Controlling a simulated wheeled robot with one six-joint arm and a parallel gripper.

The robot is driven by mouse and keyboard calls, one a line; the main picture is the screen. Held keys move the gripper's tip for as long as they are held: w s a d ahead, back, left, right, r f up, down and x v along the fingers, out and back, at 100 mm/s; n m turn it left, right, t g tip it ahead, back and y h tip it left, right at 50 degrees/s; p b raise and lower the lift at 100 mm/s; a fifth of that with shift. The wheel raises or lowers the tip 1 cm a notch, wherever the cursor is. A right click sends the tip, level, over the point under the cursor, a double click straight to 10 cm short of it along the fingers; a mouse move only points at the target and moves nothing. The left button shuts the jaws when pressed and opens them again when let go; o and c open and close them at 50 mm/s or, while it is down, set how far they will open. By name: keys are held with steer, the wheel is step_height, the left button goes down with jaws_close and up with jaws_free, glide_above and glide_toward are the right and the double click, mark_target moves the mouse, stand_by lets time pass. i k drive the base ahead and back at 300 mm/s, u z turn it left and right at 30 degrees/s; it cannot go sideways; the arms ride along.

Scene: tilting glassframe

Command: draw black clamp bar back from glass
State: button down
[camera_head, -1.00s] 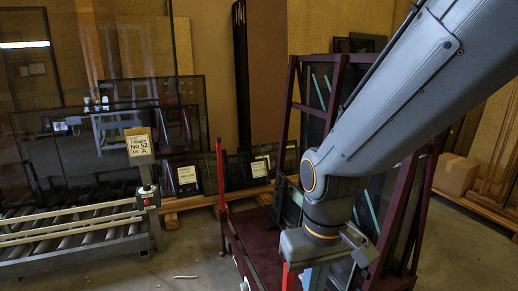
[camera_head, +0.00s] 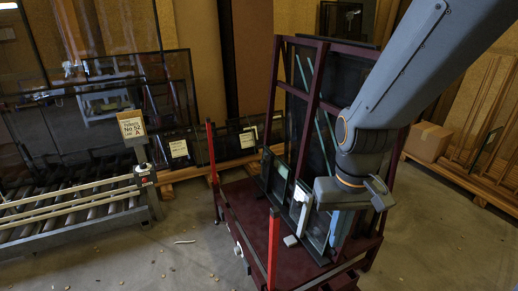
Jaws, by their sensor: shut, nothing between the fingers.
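My gripper (camera_head: 380,194) is a dark grey block at the end of my wrist, in front of the maroon rack (camera_head: 312,100) on the cart. It is shut and empty. Glass panes lean on the rack, with a large dark pane (camera_head: 345,85) behind and smaller framed panes (camera_head: 279,178) low at the front. My wrist hides part of the panes behind it. I cannot make out the black clamp bar for certain among the dark frames and posts. Whether my gripper touches anything there cannot be told.
The maroon cart deck (camera_head: 240,205) has red posts (camera_head: 273,248) at its near side. A cardboard box (camera_head: 427,141) sits at right. The floor (camera_head: 190,260) between conveyor and cart is mostly open, with small debris.

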mark_target(270, 170)
steer(key=z, duration=2.8)
steer(key=k, duration=1.65)
steer(key=u, duration=1.8)
steer(key=i, duration=1)
